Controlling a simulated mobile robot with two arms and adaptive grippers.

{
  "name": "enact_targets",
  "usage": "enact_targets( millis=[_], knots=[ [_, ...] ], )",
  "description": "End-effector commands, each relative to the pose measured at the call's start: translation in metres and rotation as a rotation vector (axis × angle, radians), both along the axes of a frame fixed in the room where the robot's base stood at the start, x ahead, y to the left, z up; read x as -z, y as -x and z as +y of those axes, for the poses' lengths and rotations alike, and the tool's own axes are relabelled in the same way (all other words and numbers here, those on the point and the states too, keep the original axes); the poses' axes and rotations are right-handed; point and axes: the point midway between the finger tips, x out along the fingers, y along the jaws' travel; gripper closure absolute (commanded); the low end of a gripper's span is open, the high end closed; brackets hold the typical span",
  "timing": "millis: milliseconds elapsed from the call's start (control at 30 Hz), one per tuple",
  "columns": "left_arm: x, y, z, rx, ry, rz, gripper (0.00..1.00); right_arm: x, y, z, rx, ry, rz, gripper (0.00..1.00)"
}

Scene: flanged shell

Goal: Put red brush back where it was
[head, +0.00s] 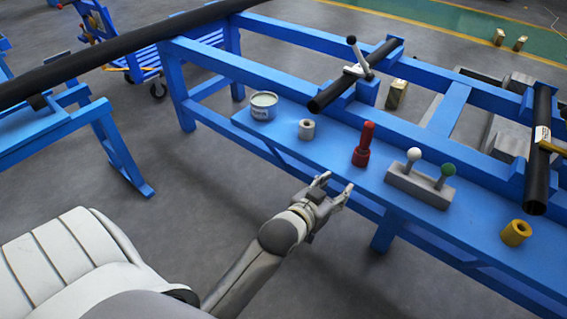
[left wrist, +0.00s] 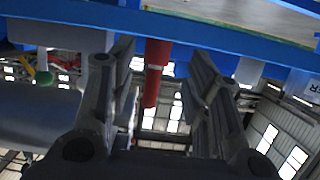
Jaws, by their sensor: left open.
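The red brush (head: 362,147) stands upright on the blue shelf (head: 336,160) of the workbench, between a small white ring and a grey lever block. My left gripper (head: 332,188) is open and empty, in front of the shelf edge, on the near side of the brush and apart from it. The left wrist view appears upside down. In it the brush (left wrist: 155,72) shows between the open fingers (left wrist: 161,58), farther off. My right gripper is not in view.
On the shelf stand a tin can (head: 263,106), the white ring (head: 306,129), the grey block (head: 418,187) with white and green knobs, and a yellow ring (head: 515,232). Black pipes (head: 357,75) lie on the blue frame behind. A long dark pipe (head: 120,50) crosses the upper left.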

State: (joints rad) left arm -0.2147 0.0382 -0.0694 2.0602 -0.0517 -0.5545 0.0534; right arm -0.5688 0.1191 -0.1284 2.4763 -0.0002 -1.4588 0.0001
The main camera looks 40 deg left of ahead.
Motion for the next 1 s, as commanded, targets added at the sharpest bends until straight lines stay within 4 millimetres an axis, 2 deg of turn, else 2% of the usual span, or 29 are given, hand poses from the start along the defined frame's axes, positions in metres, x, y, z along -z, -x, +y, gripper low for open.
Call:
enact_targets(
  millis=[33, 100, 200, 300, 400, 500, 633, 1000],
  knots=[
    [0.016, 0.023, -0.001, 0.008, -0.01, 0.094, 0.54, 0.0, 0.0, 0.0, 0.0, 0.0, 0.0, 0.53],
    [0.035, 0.055, -0.003, 0.019, -0.025, 0.229, 0.54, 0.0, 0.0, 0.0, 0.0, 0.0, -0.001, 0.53],
    [0.058, 0.105, -0.004, 0.037, -0.048, 0.414, 0.54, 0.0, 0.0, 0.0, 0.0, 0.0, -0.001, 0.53],
    [0.072, 0.154, -0.006, 0.059, -0.068, 0.582, 0.54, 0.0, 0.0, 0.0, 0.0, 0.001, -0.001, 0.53],
    [0.079, 0.194, -0.006, 0.077, -0.084, 0.712, 0.54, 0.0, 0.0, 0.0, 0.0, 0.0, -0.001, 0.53],
    [0.082, 0.221, -0.006, 0.089, -0.095, 0.795, 0.54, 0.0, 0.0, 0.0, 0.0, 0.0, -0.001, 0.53],
    [0.083, 0.236, -0.005, 0.096, -0.103, 0.842, 0.54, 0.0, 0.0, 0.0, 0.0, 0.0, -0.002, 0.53],
    [0.083, 0.236, -0.005, 0.096, -0.102, 0.845, 0.54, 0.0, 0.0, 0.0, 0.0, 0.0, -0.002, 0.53]
  ],
)
